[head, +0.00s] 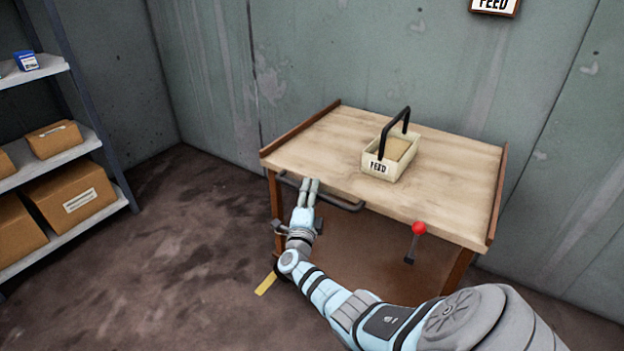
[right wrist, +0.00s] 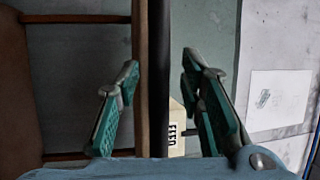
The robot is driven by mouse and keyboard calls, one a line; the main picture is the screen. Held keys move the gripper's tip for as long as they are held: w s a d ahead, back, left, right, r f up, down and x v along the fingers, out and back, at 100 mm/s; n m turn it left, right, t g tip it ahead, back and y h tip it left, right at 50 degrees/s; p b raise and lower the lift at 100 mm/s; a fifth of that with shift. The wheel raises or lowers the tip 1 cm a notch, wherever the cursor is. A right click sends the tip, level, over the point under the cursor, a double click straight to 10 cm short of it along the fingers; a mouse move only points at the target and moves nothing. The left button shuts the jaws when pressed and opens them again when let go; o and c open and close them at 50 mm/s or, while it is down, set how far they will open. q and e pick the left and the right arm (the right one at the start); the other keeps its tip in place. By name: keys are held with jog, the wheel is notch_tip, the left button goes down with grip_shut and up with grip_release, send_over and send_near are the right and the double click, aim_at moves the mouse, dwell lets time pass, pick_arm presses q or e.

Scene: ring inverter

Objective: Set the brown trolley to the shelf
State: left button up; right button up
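The brown trolley (head: 325,145) stands against the wall, with a pale wooden top and brown side edges. Its dark handle bar (head: 343,205) runs along the left part of the front edge. My right gripper (head: 309,182) is at this bar, fingers pointing towards the trolley. In the right wrist view the gripper (right wrist: 160,66) is open and the dark bar (right wrist: 158,115) runs between its spread fingers, with gaps on both sides. A red-knobbed lever (head: 418,228) is on the trolley's front. The shelf (head: 95,140) is at the left. My left gripper is out of view.
A cream FEED basket (head: 378,167) with a black handle stands on the trolley top. The shelf holds cardboard boxes (head: 68,193) and a small blue box (head: 26,61). A yellow strip (head: 265,284) is low by the trolley's left front. Floor between shelf and trolley is clear.

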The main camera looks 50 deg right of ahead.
jog(key=v, duration=1.2)
jog(key=shift+f, duration=0.1)
